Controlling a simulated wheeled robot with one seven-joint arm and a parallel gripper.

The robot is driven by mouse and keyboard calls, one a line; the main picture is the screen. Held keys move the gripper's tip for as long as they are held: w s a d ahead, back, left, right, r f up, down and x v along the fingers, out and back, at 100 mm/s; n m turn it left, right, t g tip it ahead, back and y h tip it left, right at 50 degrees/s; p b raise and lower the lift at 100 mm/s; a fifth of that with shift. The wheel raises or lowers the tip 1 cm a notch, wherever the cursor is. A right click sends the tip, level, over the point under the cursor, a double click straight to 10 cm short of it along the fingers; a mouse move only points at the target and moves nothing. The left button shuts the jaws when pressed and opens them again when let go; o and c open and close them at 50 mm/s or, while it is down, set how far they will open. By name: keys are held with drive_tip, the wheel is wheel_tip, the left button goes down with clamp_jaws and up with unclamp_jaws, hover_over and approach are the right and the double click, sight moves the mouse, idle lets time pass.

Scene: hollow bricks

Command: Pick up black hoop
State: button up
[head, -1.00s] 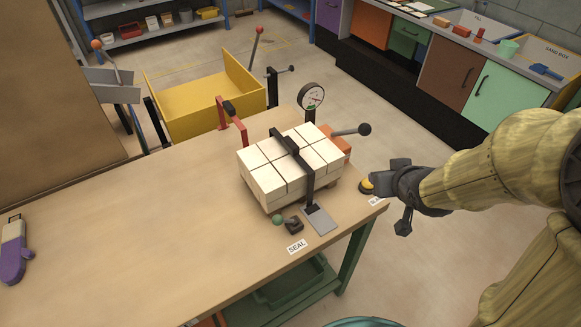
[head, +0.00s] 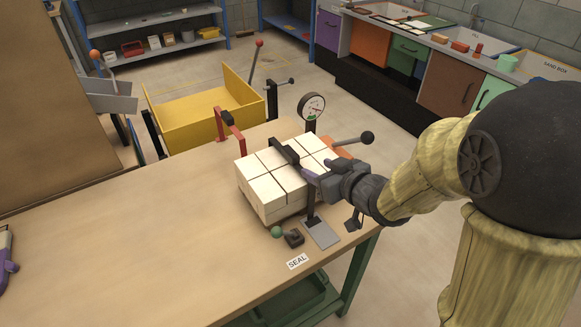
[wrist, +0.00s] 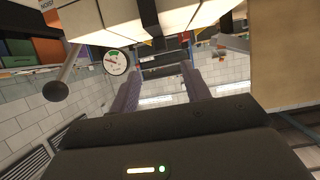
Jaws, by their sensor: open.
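The black hoop (head: 310,200) is a dark band running over the top and down the near side of a pack of white bricks (head: 262,190) on the bench. A thicker dark piece (head: 284,149) lies along its top. In the wrist view the hoop (wrist: 148,14) shows as a dark strip between bricks at the top edge. My gripper (head: 312,172) is at the right side of the pack, close to the hoop. Its purple fingers (wrist: 158,82) are apart with nothing between them. Whether a finger touches the hoop or bricks cannot be told. The hoop's far and under sides are hidden.
A pressure gauge (head: 311,107) and a black-knobbed lever (head: 366,137) stand behind the pack. A green ball (head: 277,232), a small dark block (head: 294,238) and a grey plate (head: 321,233) lie in front. A red clamp (head: 228,124) is behind left. The bench's left part is mostly clear.

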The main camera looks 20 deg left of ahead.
sight(290, 154)
drive_tip(key=x, duration=0.9)
drive_tip(key=shift+w+a+f+p, duration=0.1)
drive_tip(key=shift+p, duration=0.3)
drive_tip(key=shift+p+x, duration=0.55)
drive_tip(key=shift+x, duration=2.1)
drive_tip(key=shift+c, duration=0.2)
clamp_jaws()
